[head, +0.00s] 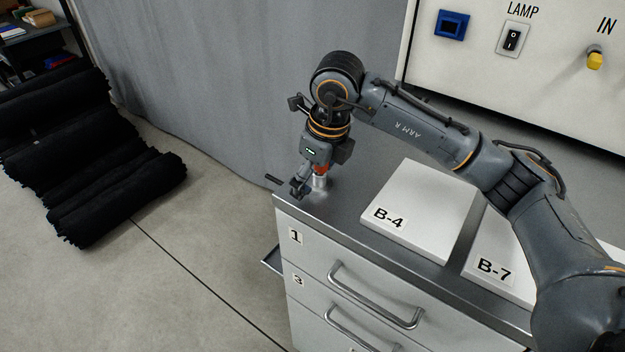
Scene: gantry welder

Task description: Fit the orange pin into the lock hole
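My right gripper (305,181) points down over the near left corner of the grey cabinet top (345,215). A small orange-red piece (321,170), which looks like the orange pin, shows just under the gripper's body. A short silver cylinder (320,183) stands directly below it at the cabinet top. One dark finger shows to the left of the cylinder; the other finger is hard to make out. I cannot tell whether the fingers grip the orange piece. The lock hole itself is not visible. My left gripper is not in view.
White plates marked B-4 (421,208) and B-7 (500,262) lie on the cabinet top. Drawers with bar handles (375,297) face front. A wall panel (520,60) with a lamp switch stands behind. Black rolls (90,160) lie on the floor at left by a grey curtain (230,80).

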